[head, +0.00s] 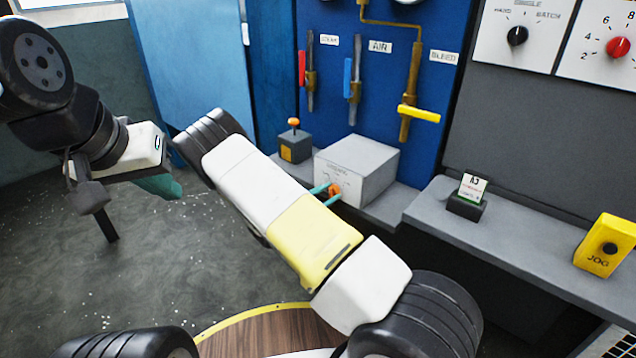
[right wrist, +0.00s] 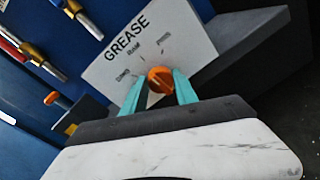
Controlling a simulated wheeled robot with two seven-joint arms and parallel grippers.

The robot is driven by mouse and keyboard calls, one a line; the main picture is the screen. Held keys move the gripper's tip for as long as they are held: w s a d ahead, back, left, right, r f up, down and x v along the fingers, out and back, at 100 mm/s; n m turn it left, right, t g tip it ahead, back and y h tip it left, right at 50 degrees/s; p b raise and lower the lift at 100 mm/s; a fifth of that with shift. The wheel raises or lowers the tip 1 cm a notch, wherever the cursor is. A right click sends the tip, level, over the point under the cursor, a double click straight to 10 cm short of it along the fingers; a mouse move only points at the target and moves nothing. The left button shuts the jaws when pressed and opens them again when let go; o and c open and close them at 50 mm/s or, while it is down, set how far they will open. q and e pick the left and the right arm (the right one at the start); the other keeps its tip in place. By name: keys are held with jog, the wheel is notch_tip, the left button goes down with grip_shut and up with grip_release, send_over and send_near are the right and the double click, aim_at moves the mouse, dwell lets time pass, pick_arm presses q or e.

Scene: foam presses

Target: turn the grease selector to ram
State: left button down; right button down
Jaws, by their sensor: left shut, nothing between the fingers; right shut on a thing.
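The grease selector is an orange knob (right wrist: 160,79) on the sloped light face of a grey box marked GREASE (right wrist: 190,35). Small position labels sit around the knob, too small to read surely. In the head view the grey box (head: 362,160) stands on the ledge, and the knob (head: 335,190) is partly hidden by my gripper. My right gripper (head: 326,192) is shut on the knob, with one teal finger on each side of it. Which label the knob points at, I cannot tell. My left gripper (head: 160,187) is shut and empty, away to the left over the floor.
A small dark box with an orange-topped lever (head: 294,146) stands left of the grease box. Valves with red, blue and yellow handles (head: 418,114) hang on the blue panel above. An A3 card holder (head: 467,205) and a yellow JOG box (head: 606,246) stand on the right shelf.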

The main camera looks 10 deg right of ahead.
jog(key=shift+m, duration=0.5)
jog(key=c, duration=1)
grip_release()
jog(key=shift+o, duration=0.2)
jog(key=shift+a, duration=0.1)
